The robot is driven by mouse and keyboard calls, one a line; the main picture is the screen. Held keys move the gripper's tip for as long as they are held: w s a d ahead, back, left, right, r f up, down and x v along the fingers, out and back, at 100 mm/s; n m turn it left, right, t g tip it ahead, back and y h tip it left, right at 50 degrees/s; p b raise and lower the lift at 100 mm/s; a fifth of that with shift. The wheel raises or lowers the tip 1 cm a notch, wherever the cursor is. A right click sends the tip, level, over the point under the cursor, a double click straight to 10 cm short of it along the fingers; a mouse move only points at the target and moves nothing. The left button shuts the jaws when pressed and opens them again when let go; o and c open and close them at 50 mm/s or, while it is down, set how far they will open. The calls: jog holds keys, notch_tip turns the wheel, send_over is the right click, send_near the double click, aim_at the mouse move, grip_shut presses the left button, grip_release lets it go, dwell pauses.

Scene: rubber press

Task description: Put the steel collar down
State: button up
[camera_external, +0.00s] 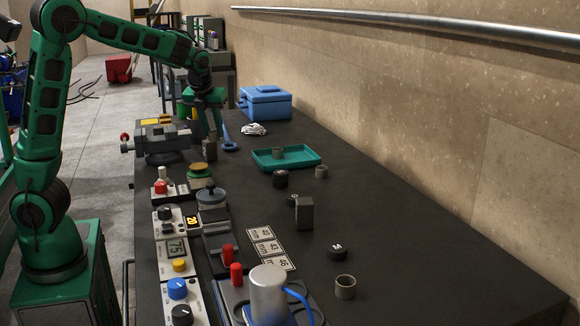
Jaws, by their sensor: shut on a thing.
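My gripper (207,132) points down above the far left part of the dark bench, beside the grey vise-like machine. It is shut on the steel collar, which is too small and dark to make out between the fingers. A dark grey block (209,151) shows just below the fingertips; I cannot tell whether they touch.
The grey machine (163,138) stands left of my gripper, a blue wrench (229,143) right of it. Control panels and a press (268,290) fill the left front. The bench's right side is mostly clear.

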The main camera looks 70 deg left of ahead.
jog(key=s+a+r, duration=0.2)
jog(key=a+r, duration=0.1)
jog(key=n, duration=0.2)
send_over(278, 161)
jog(key=d, duration=0.2)
jog(key=shift+g, duration=0.4)
jog(key=f, duration=0.4)
jog(key=s+f, duration=0.1)
jog(key=f, duration=0.2)
jog(key=shift+a, duration=0.2)
jog(key=shift+f, duration=1.95)
jog(key=o, duration=1.1)
jog(key=shift+f, duration=0.1)
jog(key=shift+c, duration=0.2)
jog(key=v, duration=1.2)
jog(key=shift+d, duration=0.3)
